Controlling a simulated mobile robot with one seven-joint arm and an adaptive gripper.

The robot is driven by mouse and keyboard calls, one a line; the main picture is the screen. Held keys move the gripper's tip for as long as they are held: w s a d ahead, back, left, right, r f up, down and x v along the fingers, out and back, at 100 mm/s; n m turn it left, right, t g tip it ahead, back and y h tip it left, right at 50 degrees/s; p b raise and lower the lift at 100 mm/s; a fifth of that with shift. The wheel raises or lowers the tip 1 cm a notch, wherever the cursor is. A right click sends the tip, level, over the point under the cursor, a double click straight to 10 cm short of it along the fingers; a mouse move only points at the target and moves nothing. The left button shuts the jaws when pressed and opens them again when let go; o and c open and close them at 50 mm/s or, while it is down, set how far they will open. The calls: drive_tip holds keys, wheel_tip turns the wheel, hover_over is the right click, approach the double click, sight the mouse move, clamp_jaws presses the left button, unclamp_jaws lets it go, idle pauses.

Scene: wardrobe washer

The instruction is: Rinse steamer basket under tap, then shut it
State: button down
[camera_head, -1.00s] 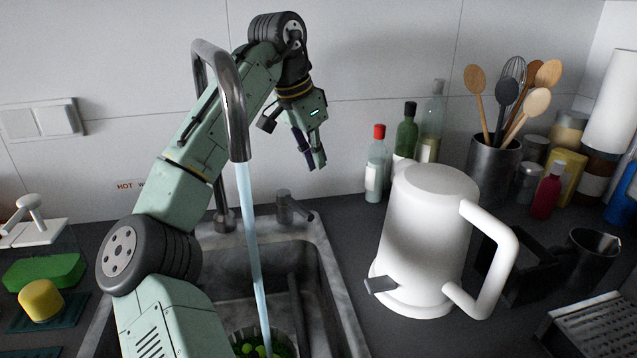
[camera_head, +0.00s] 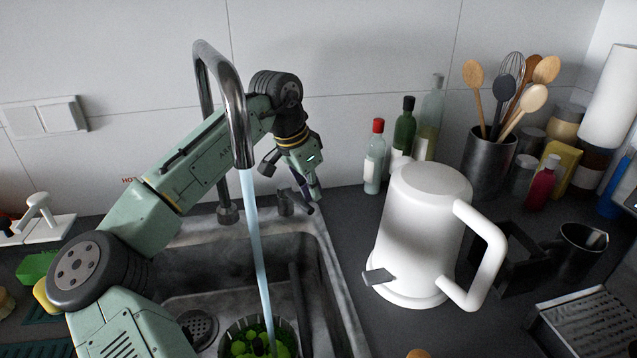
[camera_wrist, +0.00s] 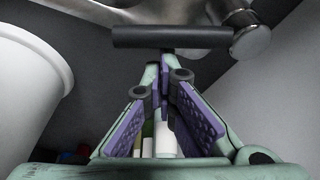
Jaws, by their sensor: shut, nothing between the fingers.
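The steamer basket (camera_head: 285,333) stands in the sink at the bottom of the head view, with green pieces in it. Its lower part is cut off by the frame. Water (camera_head: 256,255) runs from the curved chrome tap (camera_head: 240,115) down into the basket. The tap handle (camera_head: 285,201) is a small dark lever behind the sink's back right corner. My gripper (camera_head: 309,194) is shut and empty, pointing down right beside the lever. In the wrist view, the lever (camera_wrist: 170,37) lies across just beyond my fingertips (camera_wrist: 160,62); I cannot tell whether they touch.
A green sponge (camera_head: 36,266) lies at left. The sink's left part, around the drain (camera_head: 197,329), is clear.

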sight(302, 201)
idle(0.3)
drive_tip(key=shift+s+a, duration=0.65)
drive_tip(key=shift+s, duration=0.2)
drive_tip(key=shift+s+a, duration=0.25)
drive_tip(key=shift+a, duration=0.05)
drive_tip(key=shift+s+a, duration=0.15)
drive_tip(key=shift+a, duration=0.15)
